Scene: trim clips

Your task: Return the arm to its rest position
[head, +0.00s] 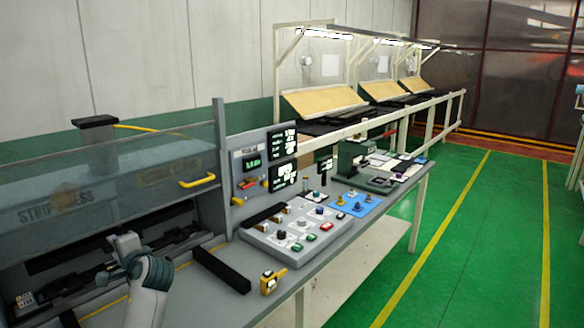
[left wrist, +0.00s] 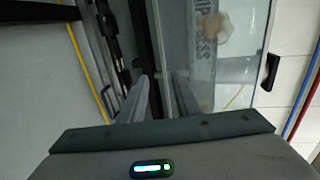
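My left arm (head: 150,290), pale with a dark grey-green ribbed joint, rises from the bottom left of the head view, in front of the strip press. Its fingers are hard to make out there. In the left wrist view my left gripper (left wrist: 161,88) has its two grey fingers apart, with nothing seen between them. It points toward the press's clear hood (left wrist: 232,60), which shows lettering and a tan patch. My right gripper is in neither view.
The strip press hood (head: 110,165) with a yellow handle (head: 197,181) stands at left. On the bench are a grey control panel (head: 300,235), a black bar (head: 221,270), a small yellow device (head: 272,281) and a blue mat (head: 355,204). Green floor at right is clear.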

